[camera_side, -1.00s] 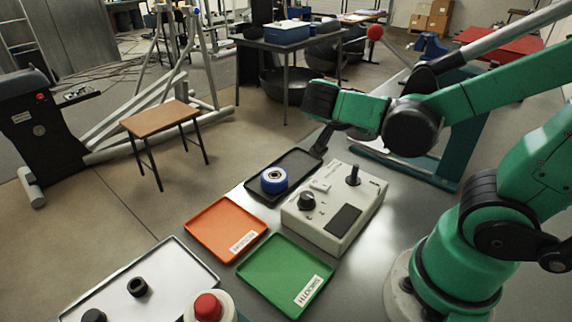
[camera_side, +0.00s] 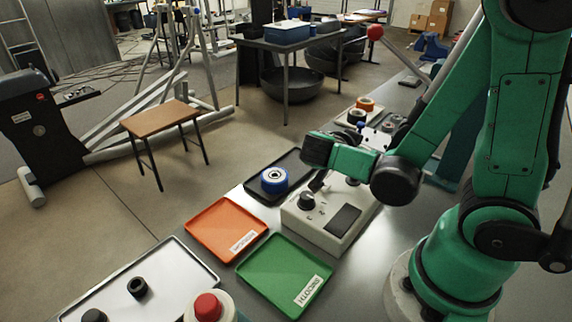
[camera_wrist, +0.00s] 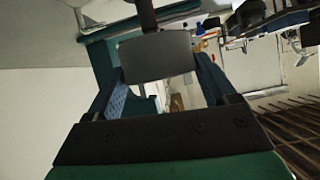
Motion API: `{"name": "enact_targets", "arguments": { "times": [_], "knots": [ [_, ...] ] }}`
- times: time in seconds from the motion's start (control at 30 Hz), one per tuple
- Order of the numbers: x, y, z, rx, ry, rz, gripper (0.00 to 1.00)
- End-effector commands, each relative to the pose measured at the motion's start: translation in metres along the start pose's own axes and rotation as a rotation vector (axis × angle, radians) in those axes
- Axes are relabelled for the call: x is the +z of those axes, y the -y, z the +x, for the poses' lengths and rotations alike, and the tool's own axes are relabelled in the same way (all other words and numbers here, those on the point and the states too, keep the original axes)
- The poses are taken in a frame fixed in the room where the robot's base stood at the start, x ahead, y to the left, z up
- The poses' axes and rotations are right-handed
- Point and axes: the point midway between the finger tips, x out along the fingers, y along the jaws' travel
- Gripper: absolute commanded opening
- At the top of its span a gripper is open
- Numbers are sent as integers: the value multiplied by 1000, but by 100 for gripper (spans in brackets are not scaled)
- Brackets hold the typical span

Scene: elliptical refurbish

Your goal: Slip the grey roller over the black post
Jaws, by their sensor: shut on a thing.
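The roller is hard to make out in the side view. A dark upright piece (camera_wrist: 147,14), probably the black post, shows just beyond the roller in the wrist view; I cannot tell whether they touch. In the side view my wrist mostly hides the post area.
A black tray (camera_side: 256,192) with a blue roller (camera_side: 274,179) lies behind and left of the box. An orange tray (camera_side: 208,222) and a green tray (camera_side: 268,262) lie in front. A red button (camera_side: 207,306) stands at the front.

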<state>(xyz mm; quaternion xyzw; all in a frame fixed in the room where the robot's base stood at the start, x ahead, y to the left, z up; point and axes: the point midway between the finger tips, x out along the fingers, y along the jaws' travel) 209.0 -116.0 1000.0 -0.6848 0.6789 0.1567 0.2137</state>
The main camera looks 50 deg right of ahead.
Motion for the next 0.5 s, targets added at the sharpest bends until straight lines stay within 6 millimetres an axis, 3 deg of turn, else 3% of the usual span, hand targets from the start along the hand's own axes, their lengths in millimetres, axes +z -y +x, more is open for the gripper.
{"name": "enact_targets", "arguments": {
  "times": [0.1,0.13,0.2,0.5],
  "knots": [
    [0,0,0,0,0,0,11],
    [0,0,0,0,0,0,84],
    [0,0,0,0,0,0,100],
    [0,0,-4,-2,0,-1,100]
  ]
}}
